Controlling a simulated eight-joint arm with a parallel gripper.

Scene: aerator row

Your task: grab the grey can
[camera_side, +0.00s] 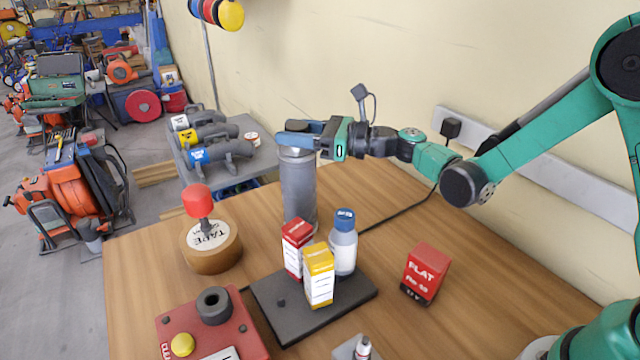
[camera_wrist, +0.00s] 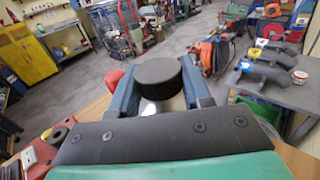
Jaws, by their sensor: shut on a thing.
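The grey can (camera_side: 298,190) is a tall, upright cylinder behind the black plate in the side view. My gripper (camera_side: 297,138) comes in level from the right and is shut on the can near its top. In the wrist view, the can's dark round top (camera_wrist: 158,72) sits between the two blue fingers of my gripper (camera_wrist: 160,85). The can's lower end is partly hidden by a red box, and I cannot tell whether it touches the table.
A black plate (camera_side: 345,297) holds a red-and-white box (camera_side: 296,250), a yellow box (camera_side: 319,275) and a blue-capped bottle (camera_side: 343,245). A tape roll (camera_side: 212,250) with a red-topped object is left of the can. A red FLAT box (camera_side: 425,275) stands right. A red control box (camera_side: 210,330) is in front.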

